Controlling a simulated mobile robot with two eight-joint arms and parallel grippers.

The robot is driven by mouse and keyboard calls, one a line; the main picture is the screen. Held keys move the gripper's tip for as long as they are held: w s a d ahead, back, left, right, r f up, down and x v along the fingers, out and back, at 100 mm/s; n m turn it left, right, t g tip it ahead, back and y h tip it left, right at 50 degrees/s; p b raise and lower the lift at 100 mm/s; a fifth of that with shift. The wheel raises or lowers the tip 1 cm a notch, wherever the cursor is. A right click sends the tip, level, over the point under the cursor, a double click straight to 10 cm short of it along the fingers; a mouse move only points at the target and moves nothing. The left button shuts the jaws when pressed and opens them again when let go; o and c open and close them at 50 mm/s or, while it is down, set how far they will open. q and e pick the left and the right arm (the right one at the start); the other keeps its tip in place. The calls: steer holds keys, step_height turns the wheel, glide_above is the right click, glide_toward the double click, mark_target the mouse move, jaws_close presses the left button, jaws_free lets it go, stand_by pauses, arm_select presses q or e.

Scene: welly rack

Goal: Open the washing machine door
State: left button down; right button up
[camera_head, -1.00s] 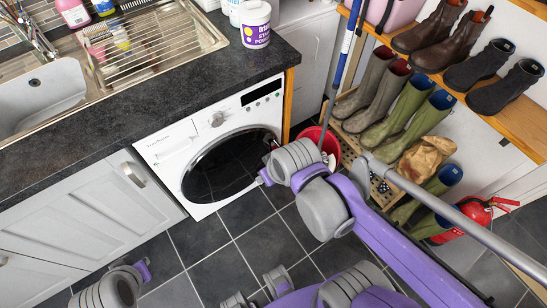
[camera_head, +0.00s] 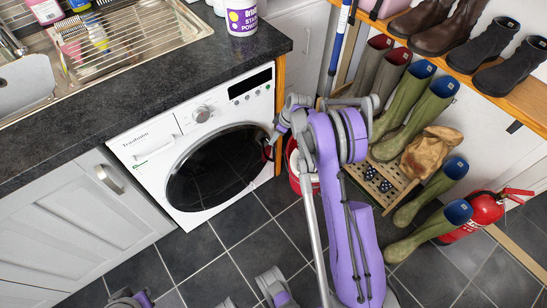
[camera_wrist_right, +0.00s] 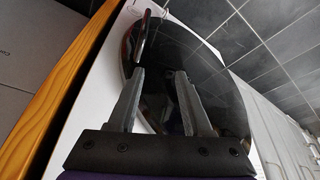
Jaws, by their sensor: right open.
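The white washing machine (camera_head: 190,118) stands under the dark worktop. Its round dark glass door (camera_head: 212,172) looks shut. My right gripper (camera_head: 272,146) is at the right edge of the door, partly hidden by my own wrist. In the right wrist view, its two fingers (camera_wrist_right: 160,73) are apart with nothing between them. They point over the dark door (camera_wrist_right: 210,85). A dark curved handle (camera_wrist_right: 143,36) shows just beyond the left fingertip; contact cannot be told. My left gripper's fingers are out of view.
A red bucket (camera_head: 297,168) stands right of the machine, partly behind my right arm. A wooden rack (camera_head: 380,186) with several wellies and a red fire extinguisher (camera_head: 485,209) are farther right. The tiled floor (camera_head: 200,262) before the machine is mostly clear.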

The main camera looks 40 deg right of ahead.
steer(key=n+b, duration=0.1)
glide_toward(274, 154)
steer(key=d, duration=0.1)
arm_select(q)
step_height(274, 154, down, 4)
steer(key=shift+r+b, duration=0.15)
steer(key=shift+b, duration=0.6)
arm_select(e)
steer(key=x, duration=1.1)
steer(key=shift+w+a+f, duration=0.1)
steer(key=shift+w+a, duration=0.05)
steer(key=shift+c, duration=0.3)
steer(key=shift+y, duration=0.3)
jaws_close()
